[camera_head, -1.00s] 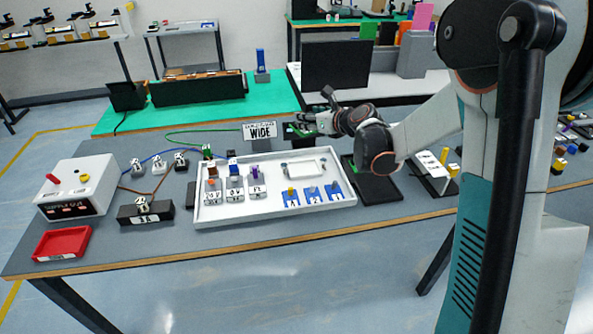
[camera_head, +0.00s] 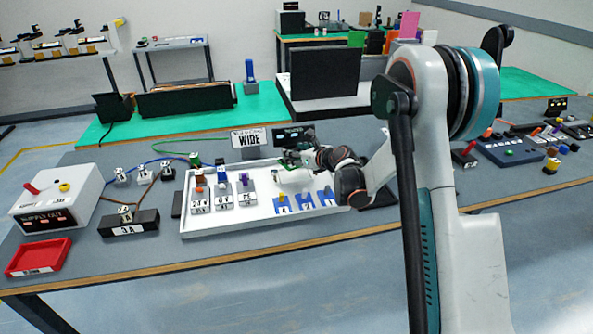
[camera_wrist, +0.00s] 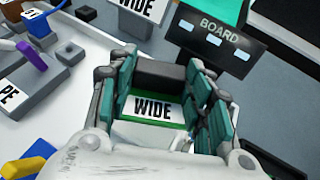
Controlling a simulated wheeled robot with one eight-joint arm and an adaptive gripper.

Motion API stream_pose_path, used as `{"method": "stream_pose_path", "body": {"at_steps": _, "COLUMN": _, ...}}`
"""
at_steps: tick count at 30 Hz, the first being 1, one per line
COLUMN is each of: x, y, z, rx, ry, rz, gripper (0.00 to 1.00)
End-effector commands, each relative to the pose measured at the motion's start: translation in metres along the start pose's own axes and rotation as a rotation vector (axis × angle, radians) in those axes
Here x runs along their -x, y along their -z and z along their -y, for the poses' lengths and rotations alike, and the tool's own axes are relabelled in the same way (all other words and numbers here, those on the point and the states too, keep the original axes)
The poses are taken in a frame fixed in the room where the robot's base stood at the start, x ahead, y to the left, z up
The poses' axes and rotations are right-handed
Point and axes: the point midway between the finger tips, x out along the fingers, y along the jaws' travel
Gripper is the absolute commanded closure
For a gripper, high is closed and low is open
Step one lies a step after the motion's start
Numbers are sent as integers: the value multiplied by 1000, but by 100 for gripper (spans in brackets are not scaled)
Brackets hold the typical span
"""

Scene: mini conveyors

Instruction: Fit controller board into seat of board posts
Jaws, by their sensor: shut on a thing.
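The controller board (camera_wrist: 155,109) is green with a white label reading WIDE. In the wrist view it lies between the teal finger pads of my gripper (camera_wrist: 162,85), which is shut on it. In the head view my gripper (camera_head: 290,157) is over the back right part of the white tray (camera_head: 258,228), and the board shows only as a small green patch. The seat of board posts is largely hidden by my gripper in the head view, and I cannot make it out in the wrist view. I cannot tell whether the board touches the posts.
A white WIDE sign (camera_head: 249,138) and a dark BOARD sign (camera_wrist: 215,42) stand behind the tray. Grey terminal blocks (camera_head: 222,196) stand left in the tray, and blue blocks (camera_head: 305,201) at its front right. A black 3A block (camera_head: 128,222) stands left of the tray.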

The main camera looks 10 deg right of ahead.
Motion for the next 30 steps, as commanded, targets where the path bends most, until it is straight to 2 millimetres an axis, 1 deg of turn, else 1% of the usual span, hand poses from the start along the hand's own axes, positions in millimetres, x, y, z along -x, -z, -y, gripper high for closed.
{"method": "stream_pose_path", "body": {"at_steps": 7, "x": -6, "y": 16, "z": 0, "rx": 0, "ry": 0, "rz": 0, "gripper": 80}}
{"method": "stream_pose_path", "body": {"at_steps": 13, "x": -18, "y": 43, "z": 0, "rx": 0, "ry": 0, "rz": 0, "gripper": 80}}
{"method": "stream_pose_path", "body": {"at_steps": 15, "x": -19, "y": 46, "z": 0, "rx": 0, "ry": 0, "rz": 0, "gripper": 80}}
{"method": "stream_pose_path", "body": {"at_steps": 25, "x": -20, "y": 47, "z": 0, "rx": 0, "ry": 0, "rz": 0, "gripper": 80}}
{"method": "stream_pose_path", "body": {"at_steps": 26, "x": -20, "y": 47, "z": 0, "rx": 0, "ry": 0, "rz": 0, "gripper": 52}}
{"method": "stream_pose_path", "body": {"at_steps": 27, "x": -20, "y": 47, "z": 0, "rx": 0, "ry": 0, "rz": 0, "gripper": 43}}
{"method": "stream_pose_path", "body": {"at_steps": 28, "x": -19, "y": 47, "z": 0, "rx": 0, "ry": 0, "rz": 0, "gripper": 36}}
{"method": "stream_pose_path", "body": {"at_steps": 30, "x": -19, "y": 47, "z": 0, "rx": 0, "ry": 0, "rz": 0, "gripper": 34}}
